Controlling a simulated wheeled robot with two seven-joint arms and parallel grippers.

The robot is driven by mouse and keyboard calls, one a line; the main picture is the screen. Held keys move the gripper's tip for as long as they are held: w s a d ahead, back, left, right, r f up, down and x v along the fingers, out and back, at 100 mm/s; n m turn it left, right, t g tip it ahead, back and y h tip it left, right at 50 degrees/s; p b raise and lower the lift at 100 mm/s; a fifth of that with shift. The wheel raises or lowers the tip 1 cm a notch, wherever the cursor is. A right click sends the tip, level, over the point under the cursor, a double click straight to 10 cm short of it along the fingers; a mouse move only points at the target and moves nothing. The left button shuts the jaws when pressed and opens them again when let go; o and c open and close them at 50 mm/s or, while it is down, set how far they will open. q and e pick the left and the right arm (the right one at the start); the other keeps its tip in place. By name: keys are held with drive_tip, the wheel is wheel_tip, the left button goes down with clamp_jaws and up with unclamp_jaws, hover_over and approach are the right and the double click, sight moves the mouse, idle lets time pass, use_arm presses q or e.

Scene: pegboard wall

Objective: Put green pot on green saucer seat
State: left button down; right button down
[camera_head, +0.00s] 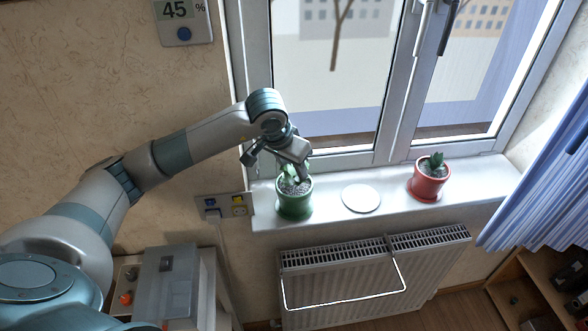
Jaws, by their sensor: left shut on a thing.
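The green pot (295,204) with a small green plant and grey gravel in it is at the left end of the white window sill. My left gripper (292,170) comes down over it from the upper left and is shut on it. The gripper hides part of the plant and the back rim, so the exact place of the hold cannot be told. The pot looks upright, at or just above the sill. My right gripper is not in view.
A pale round disc (361,198) lies bare on the sill (330,208) right of the green pot. A red pot (429,180) with a plant stands farther right. The window (345,80) is behind, a radiator (375,270) below, and a blue curtain (545,190) at right.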

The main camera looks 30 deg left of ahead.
use_arm(q)
drive_tip(key=c, duration=1.4)
unclamp_jaws()
drive_tip(key=shift+c, duration=0.2)
drive_tip(key=shift+o, duration=0.7)
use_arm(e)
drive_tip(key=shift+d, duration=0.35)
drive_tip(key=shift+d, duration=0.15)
use_arm(q)
drive_tip(key=shift+r+p, duration=0.15)
drive_tip(key=shift+p, duration=0.15)
drive_tip(key=shift+s+r+b, duration=0.1)
drive_tip(key=shift+r+b, duration=0.1)
drive_tip(key=shift+b, duration=0.1)
drive_tip(key=b+v, duration=0.3)
drive_tip(key=v, duration=0.8)
drive_tip(key=shift+s+r+b, duration=0.2)
drive_tip(key=shift+b, duration=0.1)
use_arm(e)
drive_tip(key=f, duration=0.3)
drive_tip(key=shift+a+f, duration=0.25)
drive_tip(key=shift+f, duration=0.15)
